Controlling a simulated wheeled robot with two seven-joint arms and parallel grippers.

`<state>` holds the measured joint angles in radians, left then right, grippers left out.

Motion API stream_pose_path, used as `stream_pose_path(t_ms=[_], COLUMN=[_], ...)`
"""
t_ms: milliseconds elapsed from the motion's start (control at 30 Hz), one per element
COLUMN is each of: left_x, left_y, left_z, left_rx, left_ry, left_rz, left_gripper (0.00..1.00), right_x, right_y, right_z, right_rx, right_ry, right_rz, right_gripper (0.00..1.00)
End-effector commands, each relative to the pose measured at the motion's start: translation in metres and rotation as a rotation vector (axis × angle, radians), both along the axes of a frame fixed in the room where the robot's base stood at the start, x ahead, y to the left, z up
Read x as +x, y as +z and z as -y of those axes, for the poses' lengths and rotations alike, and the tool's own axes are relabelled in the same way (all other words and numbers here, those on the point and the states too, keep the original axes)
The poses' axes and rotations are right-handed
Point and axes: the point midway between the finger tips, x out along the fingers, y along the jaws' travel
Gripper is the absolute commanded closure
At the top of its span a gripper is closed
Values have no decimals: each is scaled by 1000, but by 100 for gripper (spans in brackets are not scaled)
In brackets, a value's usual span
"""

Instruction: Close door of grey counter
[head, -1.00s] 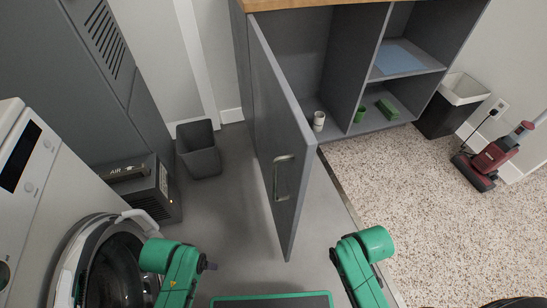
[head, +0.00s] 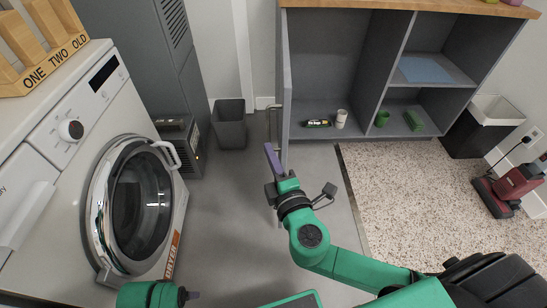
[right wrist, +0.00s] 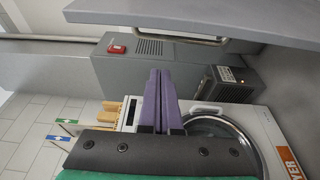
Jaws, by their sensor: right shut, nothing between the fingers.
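The grey counter (head: 350,72) stands at the back with a wooden top. Its grey door (head: 286,85) is open and seen nearly edge-on in the head view, swung out toward me. In the right wrist view the door panel (right wrist: 230,18) spans the top, with a metal handle (right wrist: 190,41) on its face. My right gripper (head: 272,157) is shut and empty, beside the door's near end; I cannot tell whether it touches. Its purple fingers (right wrist: 158,100) are together in the right wrist view.
A dryer (head: 130,200) stands at left, with a dark bin (head: 229,124) behind it. A red vacuum (head: 510,188) stands right. The floor between is clear.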

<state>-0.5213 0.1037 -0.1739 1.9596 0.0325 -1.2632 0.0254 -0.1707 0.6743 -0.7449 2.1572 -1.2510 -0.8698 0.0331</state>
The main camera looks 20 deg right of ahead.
Motion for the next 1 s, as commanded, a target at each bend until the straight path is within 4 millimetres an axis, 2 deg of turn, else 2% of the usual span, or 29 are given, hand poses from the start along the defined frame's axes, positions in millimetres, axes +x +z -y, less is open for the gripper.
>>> stream_pose_path(t_ms=[300, 400, 533, 1000], left_x=[-7, -8, -6, -7], left_y=[-11, -11, -5, -3], left_z=[-2, -2, -1, -1], left_rx=[5, 6, 4, 3], left_ry=[3, 1, 0, 0], left_rz=[-21, -24, -21, -21], left_gripper=[0, 0, 0, 0], right_x=[72, 62, 58, 56], right_y=[1, -2, -1, -1], right_z=[-2, 19, 33, 37], right_rx=[1, -6, -2, 2], right_ry=[-3, -3, -3, -1], right_rz=[2, -4, -3, -2], right_gripper=[100, 100, 100, 100])
